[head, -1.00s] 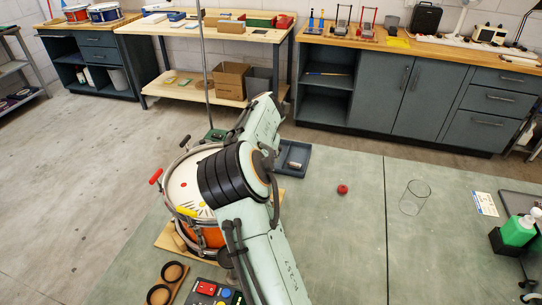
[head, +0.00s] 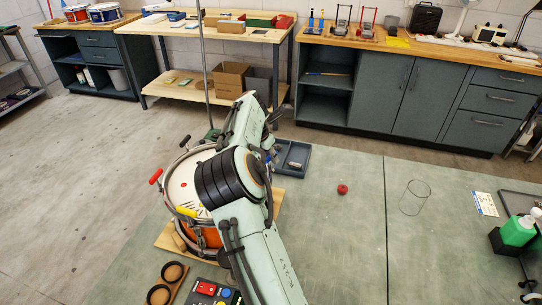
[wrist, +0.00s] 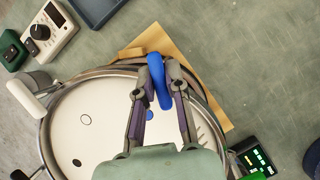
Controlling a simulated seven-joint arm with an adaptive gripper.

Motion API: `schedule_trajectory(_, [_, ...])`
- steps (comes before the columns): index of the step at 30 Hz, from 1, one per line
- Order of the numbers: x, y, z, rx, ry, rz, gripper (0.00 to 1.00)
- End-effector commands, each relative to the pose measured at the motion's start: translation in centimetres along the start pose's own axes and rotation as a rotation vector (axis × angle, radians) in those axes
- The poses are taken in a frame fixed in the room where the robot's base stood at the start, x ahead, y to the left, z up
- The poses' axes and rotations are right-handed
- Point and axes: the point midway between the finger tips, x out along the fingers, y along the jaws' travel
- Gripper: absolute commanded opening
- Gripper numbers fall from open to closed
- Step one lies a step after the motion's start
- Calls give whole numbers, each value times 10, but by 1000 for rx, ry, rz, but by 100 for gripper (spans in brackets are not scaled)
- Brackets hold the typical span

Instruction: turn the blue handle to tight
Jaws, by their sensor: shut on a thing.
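The blue handle (wrist: 158,82) stands at the drum's rim in the wrist view. My gripper (wrist: 158,78) is shut on it, with one finger on each side. The drum (wrist: 105,125) has a pale head with dark marks and a metal hoop. In the head view the drum (head: 178,190) shows its left part, with a red handle (head: 156,176) and a yellow handle (head: 187,212) at the rim. My arm covers the drum's right part there and hides the grip.
The drum stands on a wooden board (wrist: 188,52). A dark tray (head: 294,158) lies behind it. A device with a knob (wrist: 42,32) and a green-lit display (wrist: 257,160) are near the drum. A red object (head: 342,189) and a glass cylinder (head: 414,197) stand right; the bench between is clear.

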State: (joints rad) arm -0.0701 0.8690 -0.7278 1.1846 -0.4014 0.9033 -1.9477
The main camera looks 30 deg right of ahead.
Motion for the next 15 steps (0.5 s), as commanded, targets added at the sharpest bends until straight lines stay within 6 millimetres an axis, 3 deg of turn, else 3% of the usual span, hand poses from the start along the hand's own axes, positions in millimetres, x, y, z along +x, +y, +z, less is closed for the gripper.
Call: schedule_trajectory(15, [1,0,0,451,1,-188,0])
